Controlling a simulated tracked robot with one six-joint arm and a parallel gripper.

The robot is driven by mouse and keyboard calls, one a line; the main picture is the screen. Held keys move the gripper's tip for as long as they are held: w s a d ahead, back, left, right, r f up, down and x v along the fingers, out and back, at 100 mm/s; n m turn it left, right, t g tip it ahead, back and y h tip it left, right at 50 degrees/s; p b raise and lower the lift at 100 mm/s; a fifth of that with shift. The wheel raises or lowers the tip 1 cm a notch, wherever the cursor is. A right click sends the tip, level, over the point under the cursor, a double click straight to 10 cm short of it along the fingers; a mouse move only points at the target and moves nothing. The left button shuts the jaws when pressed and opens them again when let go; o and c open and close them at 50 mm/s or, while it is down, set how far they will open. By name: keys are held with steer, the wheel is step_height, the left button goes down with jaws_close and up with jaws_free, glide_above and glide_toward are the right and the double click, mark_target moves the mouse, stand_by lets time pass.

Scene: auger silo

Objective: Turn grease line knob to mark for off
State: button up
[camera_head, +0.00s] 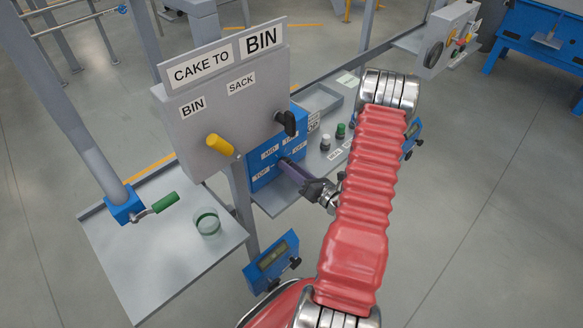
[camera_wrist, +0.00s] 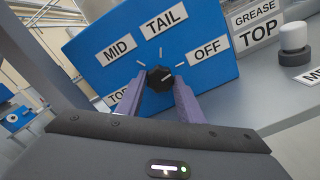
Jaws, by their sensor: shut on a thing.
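The grease line knob (camera_wrist: 160,77) is small, black and faceted, on a blue panel (camera_wrist: 85,52) in the wrist view. White tick marks fan around it, with labels MID (camera_wrist: 119,47), TAIL (camera_wrist: 165,21) and OFF (camera_wrist: 208,50), and a partly hidden one at lower left that reads like TOP (camera_wrist: 120,96). OFF is to the knob's upper right. My gripper (camera_wrist: 159,86) is shut on the knob, one purple finger on each side. I cannot tell which mark the knob points to. In the head view my gripper (camera_head: 287,164) reaches the blue panel (camera_head: 258,181), and the knob is hidden.
A grey box with a yellow lever (camera_head: 219,145) and a black knob (camera_head: 286,123) stands above and left of the blue panel. White (camera_head: 325,142) and green (camera_head: 341,130) capped items stand on the shelf at right. A tray with a glass (camera_head: 207,222) is at lower left.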

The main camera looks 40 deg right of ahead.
steer(key=shift+d+m, duration=0.1)
steer(key=shift+m, duration=0.8)
steer(key=o, duration=1.1)
steer(key=shift+s, duration=0.1)
steer(key=shift+s+d, duration=0.15)
steer(key=shift+s, duration=6.65)
